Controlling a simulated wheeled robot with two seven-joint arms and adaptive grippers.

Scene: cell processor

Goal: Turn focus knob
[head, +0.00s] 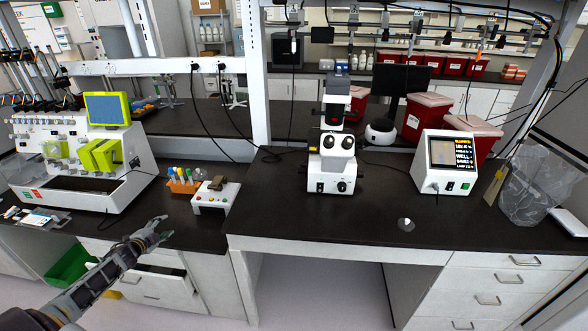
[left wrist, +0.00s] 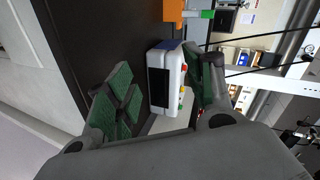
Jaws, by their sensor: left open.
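The white microscope (head: 328,172) with black eyepieces stands on the dark bench right of centre in the head view. A round dark knob (head: 342,187) is on the front of its base, at the right. Whether this is the focus knob I cannot tell. My left gripper (head: 155,232) is at the bench's front edge, far left of the microscope and apart from it. In the left wrist view its green-padded fingers (left wrist: 165,88) are spread and empty. The microscope cannot be made out there. My right gripper is not in view.
A small white box with coloured buttons (head: 215,197) and an orange tube rack (head: 183,181) lie between my left gripper and the microscope. The box also shows beyond my fingers in the left wrist view (left wrist: 170,72). A white screen device (head: 444,178) stands right of the microscope.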

